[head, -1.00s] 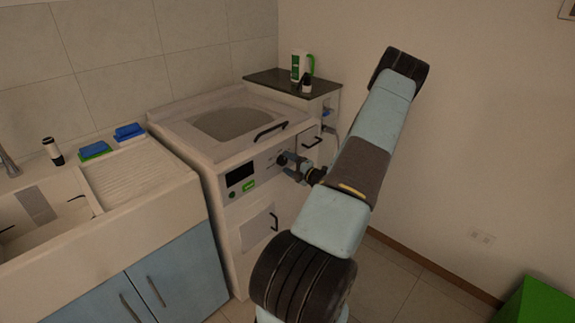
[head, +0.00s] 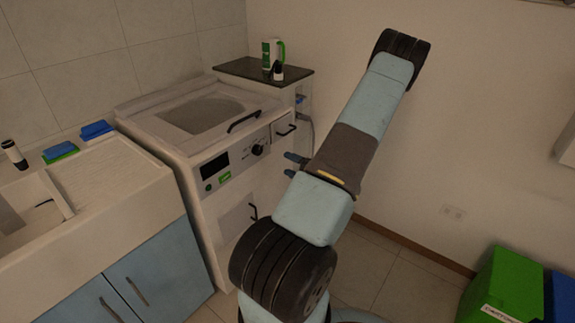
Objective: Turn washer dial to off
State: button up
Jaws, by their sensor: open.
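The washer (head: 185,150) stands against the wall with its front panel facing me. Its black dial (head: 258,150) is on the right part of the panel, in plain view. The dial's pointer is too small for me to tell its setting. The fingers are apart and empty, and clear of the dial in the picture. The rest of my gripper is hidden behind my arm.
A dark display (head: 215,166) and a green button (head: 225,178) sit left of the dial. A black lid handle (head: 244,121) juts out above it. A small cabinet (head: 262,68) with bottles is behind right. A sink counter (head: 110,175) is left; floor at right is open before green and blue bins.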

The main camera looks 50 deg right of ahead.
aim_at(260, 152)
jog(key=w+n, duration=0.4)
jog(key=n, duration=0.2)
jog(key=w+a+n, duration=0.1)
jog(key=w+n, duration=0.4)
jog(key=n, duration=0.1)
jog(key=w+n, duration=0.4)
jog(key=n, duration=0.2)
jog(key=shift+w+a, duration=0.3)
jog(key=shift+w, duration=0.1)
dwell(0.4)
jog(key=shift+c, duration=0.2)
jog(key=c, duration=1)
jog(key=shift+n, duration=1)
